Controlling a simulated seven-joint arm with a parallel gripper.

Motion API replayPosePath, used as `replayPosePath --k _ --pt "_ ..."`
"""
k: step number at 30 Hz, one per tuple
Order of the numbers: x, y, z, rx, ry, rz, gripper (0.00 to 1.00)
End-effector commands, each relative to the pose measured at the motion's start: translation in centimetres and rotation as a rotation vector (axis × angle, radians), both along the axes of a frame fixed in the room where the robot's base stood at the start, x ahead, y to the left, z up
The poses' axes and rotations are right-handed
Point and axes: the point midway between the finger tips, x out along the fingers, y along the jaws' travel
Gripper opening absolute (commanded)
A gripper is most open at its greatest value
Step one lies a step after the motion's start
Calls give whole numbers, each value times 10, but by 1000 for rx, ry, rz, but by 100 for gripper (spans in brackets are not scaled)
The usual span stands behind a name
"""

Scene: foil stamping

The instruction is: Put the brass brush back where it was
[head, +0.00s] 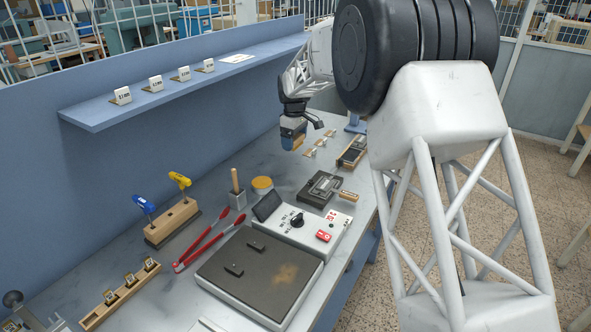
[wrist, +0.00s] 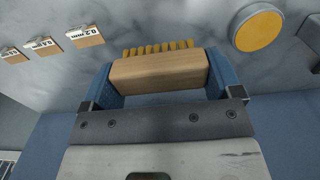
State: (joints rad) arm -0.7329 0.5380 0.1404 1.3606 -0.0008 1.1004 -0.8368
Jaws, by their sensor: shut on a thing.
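The brass brush is a pale wooden block (wrist: 160,72) with yellow bristles along its far edge in the wrist view. My gripper (wrist: 160,82) is shut on the wooden block, with one blue finger at each end. In the head view my gripper (head: 293,131) is above the rear part of the bench, and the brush shows there only as a small tan patch between the fingers. The brush is held clear of the bench top. I cannot tell which spot on the bench the brush came from.
A round yellow-topped tin (head: 262,185) stands near a cup-like holder (head: 237,195). A dark hot plate (head: 262,272), red tongs (head: 205,245) and a wooden tool stand (head: 172,222) occupy the front. A blue shelf (head: 120,116) with labelled cards runs along the left wall.

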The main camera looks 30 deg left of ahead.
Motion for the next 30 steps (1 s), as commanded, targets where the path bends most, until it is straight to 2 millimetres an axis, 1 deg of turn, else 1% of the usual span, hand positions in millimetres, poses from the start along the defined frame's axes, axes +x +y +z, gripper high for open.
replayPosePath --k 9,12,15,25,30 --pt "0 0 -36 -1 1 0 59" --pt "0 0 -44 -1 1 0 59" --pt "0 0 -48 0 0 0 59" --pt "0 0 -49 -1 1 0 59" --pt "0 0 -62 -1 2 0 59"
